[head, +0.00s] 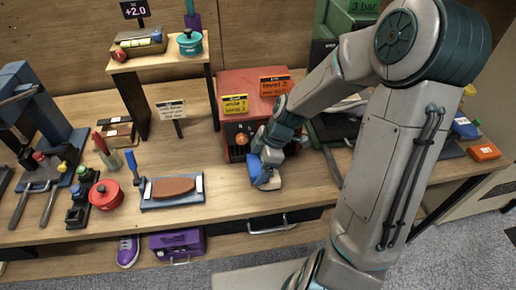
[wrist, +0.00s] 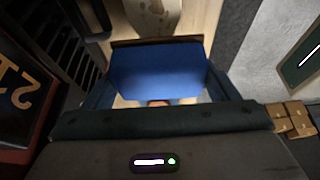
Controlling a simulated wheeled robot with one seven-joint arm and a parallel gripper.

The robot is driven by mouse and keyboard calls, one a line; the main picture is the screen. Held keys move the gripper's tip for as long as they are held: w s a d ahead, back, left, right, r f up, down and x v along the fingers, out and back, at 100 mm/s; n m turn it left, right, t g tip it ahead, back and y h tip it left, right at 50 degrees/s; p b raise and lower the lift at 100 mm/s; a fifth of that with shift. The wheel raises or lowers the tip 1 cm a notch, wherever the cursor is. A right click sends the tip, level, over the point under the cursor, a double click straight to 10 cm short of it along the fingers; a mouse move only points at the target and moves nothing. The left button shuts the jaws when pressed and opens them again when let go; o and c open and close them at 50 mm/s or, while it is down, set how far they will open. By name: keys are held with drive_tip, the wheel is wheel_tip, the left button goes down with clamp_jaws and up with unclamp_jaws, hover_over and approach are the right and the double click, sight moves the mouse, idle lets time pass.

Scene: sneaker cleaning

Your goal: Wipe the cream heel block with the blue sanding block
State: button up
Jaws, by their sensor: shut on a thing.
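My gripper (head: 262,160) is shut on the blue sanding block (head: 260,173), low near the front edge of the bench and in front of the red box. In the wrist view the block (wrist: 157,68) fills the space between the fingers, with a thin brown strip along its far edge. A cream piece with dark spots (wrist: 152,14) shows at the top of the wrist view, beyond the block; it looks like the cream heel block, but is cut off by the frame. I cannot tell whether the blue block touches it.
A red box (head: 232,92) with yellow and orange labels stands behind my gripper. A board with a brown sole piece (head: 172,188) lies to the left, beside a red round pot (head: 105,194). Bare bench lies between board and gripper. A drawer handle (head: 270,226) is below the bench edge.

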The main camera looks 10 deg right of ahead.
sight(251, 164)
drive_tip(key=shift+r+p, duration=1.9)
drive_tip(key=shift+r, duration=0.65)
